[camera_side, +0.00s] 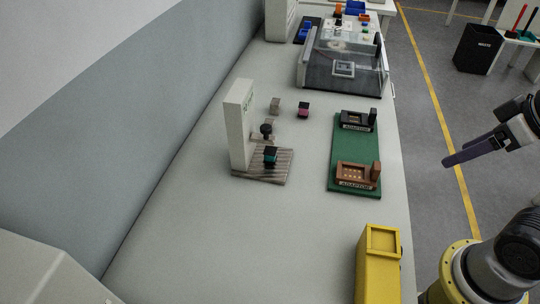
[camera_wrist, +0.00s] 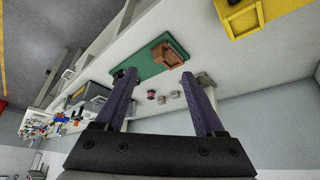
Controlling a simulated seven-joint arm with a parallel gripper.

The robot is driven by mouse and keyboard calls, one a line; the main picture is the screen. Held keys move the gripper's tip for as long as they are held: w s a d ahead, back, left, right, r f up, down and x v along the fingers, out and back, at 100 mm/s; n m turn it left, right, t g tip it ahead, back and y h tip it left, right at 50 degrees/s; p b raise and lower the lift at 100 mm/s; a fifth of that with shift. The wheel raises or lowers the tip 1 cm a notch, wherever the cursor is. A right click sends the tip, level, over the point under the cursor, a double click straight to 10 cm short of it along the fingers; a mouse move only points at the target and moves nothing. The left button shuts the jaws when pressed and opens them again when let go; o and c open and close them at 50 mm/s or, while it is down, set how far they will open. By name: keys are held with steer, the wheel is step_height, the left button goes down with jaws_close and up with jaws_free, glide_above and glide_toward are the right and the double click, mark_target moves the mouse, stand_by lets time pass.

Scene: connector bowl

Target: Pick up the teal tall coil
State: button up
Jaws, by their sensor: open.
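The teal coil (camera_side: 270,154), a small teal-and-black part, stands on a striped wooden-looking base (camera_side: 250,176) in front of a white upright panel (camera_side: 238,125). My gripper (camera_side: 448,162) is at the right of the side view, held out over the floor beyond the table edge, far from the coil. In the wrist view its two purple fingers (camera_wrist: 158,76) are spread wide with nothing between them. I cannot make out the teal coil in the wrist view.
A pink-and-black part (camera_side: 304,110), a grey part (camera_side: 275,105) and a dark part (camera_side: 266,130) stand nearby. A green board (camera_side: 354,150) carries brown and black adaptor holders. A yellow box (camera_side: 379,265) stands at the front. A clear-sided bin (camera_side: 343,70) is at the back.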

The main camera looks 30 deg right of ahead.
stand_by(0.3)
steer(key=w+a+r+n+t, duration=0.1)
steer(key=w+a+r+n, duration=0.15)
steer(key=w+r, duration=0.25)
steer(key=n+g+y, duration=0.3)
steer(key=n+g, duration=0.1)
steer(key=n, duration=0.3)
glide_above(270, 150)
steer(key=s+d, duration=0.1)
steer(key=d, duration=0.1)
steer(key=shift+m, duration=0.25)
steer(key=f, duration=1.8)
steer(key=shift+s+a+f, duration=0.1)
steer(key=shift+a+f, duration=0.1)
steer(key=shift+a, duration=0.05)
steer(key=shift+t, duration=0.3)
steer(key=shift+s+x, duration=0.15)
steer(key=shift+x, duration=1.35)
steer(key=shift+s+x, duration=0.1)
steer(key=shift+x, duration=1.4)
jaws_close()
